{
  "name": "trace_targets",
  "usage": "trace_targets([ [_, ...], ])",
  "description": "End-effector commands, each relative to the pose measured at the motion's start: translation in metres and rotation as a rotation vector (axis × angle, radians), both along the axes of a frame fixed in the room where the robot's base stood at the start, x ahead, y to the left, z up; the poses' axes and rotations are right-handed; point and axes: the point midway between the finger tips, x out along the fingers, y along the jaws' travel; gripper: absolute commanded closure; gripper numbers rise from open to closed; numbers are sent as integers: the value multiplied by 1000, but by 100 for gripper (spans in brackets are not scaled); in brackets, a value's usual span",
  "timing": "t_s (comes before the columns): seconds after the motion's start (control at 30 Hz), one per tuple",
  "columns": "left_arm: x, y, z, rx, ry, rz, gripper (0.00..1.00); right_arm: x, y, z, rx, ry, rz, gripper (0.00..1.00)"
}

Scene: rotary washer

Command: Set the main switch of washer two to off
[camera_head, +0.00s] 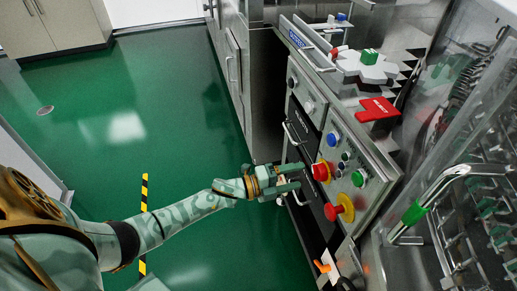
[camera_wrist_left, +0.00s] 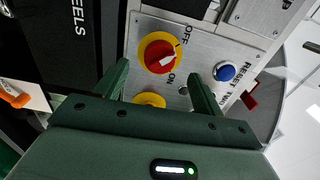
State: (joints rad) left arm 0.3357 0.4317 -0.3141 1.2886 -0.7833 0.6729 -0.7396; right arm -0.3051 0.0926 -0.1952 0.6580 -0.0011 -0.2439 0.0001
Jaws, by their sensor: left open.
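A red rotary switch on a yellow disc (camera_wrist_left: 158,50) sits on a grey panel in the left wrist view, with OFF and ON printed beside it. In the head view the panel bears two red-and-yellow knobs, an upper one (camera_head: 321,171) and a lower one (camera_head: 342,208). My left gripper (camera_head: 299,178) is open and empty, just left of the knobs. In the left wrist view its fingers (camera_wrist_left: 160,72) flank the switch from below, apparently without touching. My right gripper is not in view.
A blue button (camera_wrist_left: 225,71) marked RESET sits right of the switch, and a green button (camera_head: 358,178) is on the panel. A red block (camera_head: 378,108) lies above. A curved metal handle with a green grip (camera_head: 414,212) stands at right.

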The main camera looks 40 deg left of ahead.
Motion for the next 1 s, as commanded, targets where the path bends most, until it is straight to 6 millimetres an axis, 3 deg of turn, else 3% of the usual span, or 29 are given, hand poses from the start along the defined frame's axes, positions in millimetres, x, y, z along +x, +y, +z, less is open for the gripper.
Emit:
trace_targets([
  [0.2,-47,37,2,1,2,1,31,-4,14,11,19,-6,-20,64],
  [0.4,-75,58,1,0,1,1,31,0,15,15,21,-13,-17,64],
  [1.0,-83,65,0,1,1,1,31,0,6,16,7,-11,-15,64],
])
